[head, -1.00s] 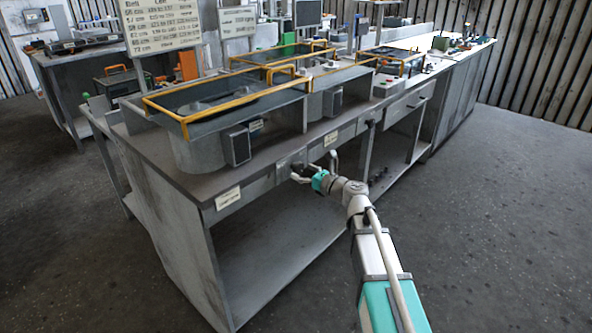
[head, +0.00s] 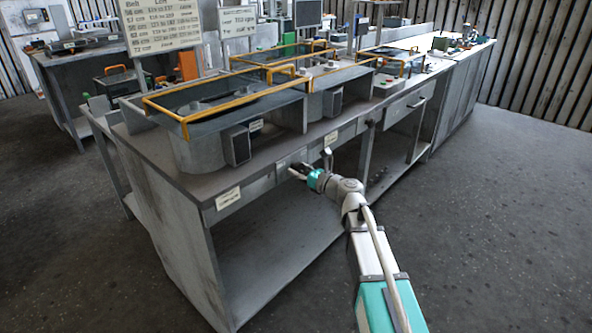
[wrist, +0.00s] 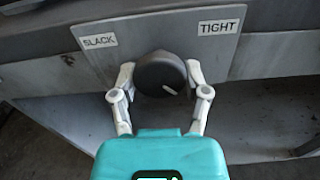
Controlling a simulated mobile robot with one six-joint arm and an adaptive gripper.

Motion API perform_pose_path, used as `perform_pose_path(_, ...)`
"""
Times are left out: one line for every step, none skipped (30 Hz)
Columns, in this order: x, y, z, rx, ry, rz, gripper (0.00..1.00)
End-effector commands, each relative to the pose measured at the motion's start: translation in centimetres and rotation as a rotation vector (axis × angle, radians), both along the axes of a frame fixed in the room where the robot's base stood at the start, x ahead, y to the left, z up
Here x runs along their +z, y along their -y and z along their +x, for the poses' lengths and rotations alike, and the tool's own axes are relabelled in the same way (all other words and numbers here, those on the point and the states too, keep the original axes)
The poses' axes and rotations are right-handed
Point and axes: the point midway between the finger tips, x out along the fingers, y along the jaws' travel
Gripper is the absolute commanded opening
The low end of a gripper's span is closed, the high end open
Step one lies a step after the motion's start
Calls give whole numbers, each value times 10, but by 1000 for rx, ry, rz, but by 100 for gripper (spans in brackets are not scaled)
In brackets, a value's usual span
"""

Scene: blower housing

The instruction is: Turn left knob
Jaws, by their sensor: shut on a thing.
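The knob (wrist: 160,74) is a dark round dial with a white mark on its face, in the middle of the wrist view. It sits on a grey plate (wrist: 180,35) between a SLACK label (wrist: 99,41) at left and a TIGHT label (wrist: 218,27) at right. The white mark points to the lower right. My gripper (wrist: 160,80) has one finger on each side of the knob and is shut on it. In the head view my gripper (head: 300,172) is at the bench's front edge, and the knob is small and mostly hidden there.
The grey workbench (head: 190,178) carries housings with yellow-framed tops (head: 180,115). A lower shelf (head: 265,250) lies under the front edge. Another knob (head: 369,124) is farther right on the bench front. The floor (head: 500,230) to the right is clear.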

Motion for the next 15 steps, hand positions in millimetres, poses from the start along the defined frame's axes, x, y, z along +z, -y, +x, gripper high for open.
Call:
perform_pose_path(0, -16, 1, 2, -1, 1, 12)
perform_pose_path(0, -9, 1, -1, 0, 1, 12)
perform_pose_path(0, -6, 1, -1, 1, 1, 12)
perform_pose_path(0, -4, 1, 0, 1, 0, 12)
perform_pose_path(0, -3, 1, 0, 2, -2, 12)
perform_pose_path(0, -2, 1, 1, 5, -4, 12)
perform_pose_path(0, -2, 0, 1, 8, -6, 12)
perform_pose_path(0, -1, 0, 1, 11, -9, 12)
perform_pose_path(0, 0, 0, 0, 17, -13, 12)
perform_pose_path(0, 0, 0, 0, 22, -18, 12)
perform_pose_path(0, 1, 0, 0, 27, -22, 12)
perform_pose_path(0, 1, 0, -1, 37, -30, 12)
perform_pose_path(0, 1, 0, -1, 46, -37, 12)
perform_pose_path(0, 1, 0, -2, 55, -44, 12)
perform_pose_path(0, 2, 0, -2, 70, -55, 12)
